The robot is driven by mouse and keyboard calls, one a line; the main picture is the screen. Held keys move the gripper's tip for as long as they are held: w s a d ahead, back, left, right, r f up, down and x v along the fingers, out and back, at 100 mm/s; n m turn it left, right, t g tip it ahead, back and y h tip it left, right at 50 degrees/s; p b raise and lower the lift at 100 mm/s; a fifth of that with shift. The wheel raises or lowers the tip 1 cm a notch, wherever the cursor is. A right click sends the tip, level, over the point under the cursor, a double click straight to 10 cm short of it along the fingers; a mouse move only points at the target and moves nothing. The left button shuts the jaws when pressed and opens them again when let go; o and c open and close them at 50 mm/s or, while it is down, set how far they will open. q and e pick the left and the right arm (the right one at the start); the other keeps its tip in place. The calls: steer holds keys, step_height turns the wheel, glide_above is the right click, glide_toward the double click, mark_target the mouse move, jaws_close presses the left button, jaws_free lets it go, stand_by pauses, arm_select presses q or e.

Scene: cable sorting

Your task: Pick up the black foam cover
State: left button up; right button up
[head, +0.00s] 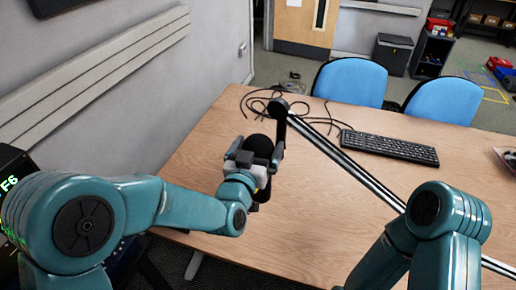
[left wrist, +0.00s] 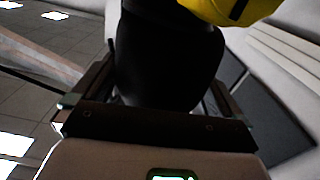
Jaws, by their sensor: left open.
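The black foam cover (head: 262,146) is a dark rounded shape over the wooden table, left of the picture's middle. My left gripper (head: 252,160) is at it and hides part of it. In the left wrist view the large black cover (left wrist: 168,55) stands between the two fingers of my open left gripper (left wrist: 160,95). I cannot tell whether the fingers touch it. My right arm shows at the lower right, but its gripper is out of view.
Behind the cover stand a dark round-ended post (head: 280,108) and a long silver bar running to the lower right. Black cables (head: 318,121) and a keyboard (head: 388,147) lie on the table (head: 330,200). Blue chairs (head: 350,82) stand beyond. A yellow thing (left wrist: 222,8) is above the cover.

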arm_select(q)
steer(key=shift+w+f, duration=0.1)
steer(key=c, duration=0.9)
step_height(320, 180, up, 30)
steer(key=p, duration=0.9)
steer(key=shift+f+p, duration=0.15)
steer(key=shift+p, duration=0.2)
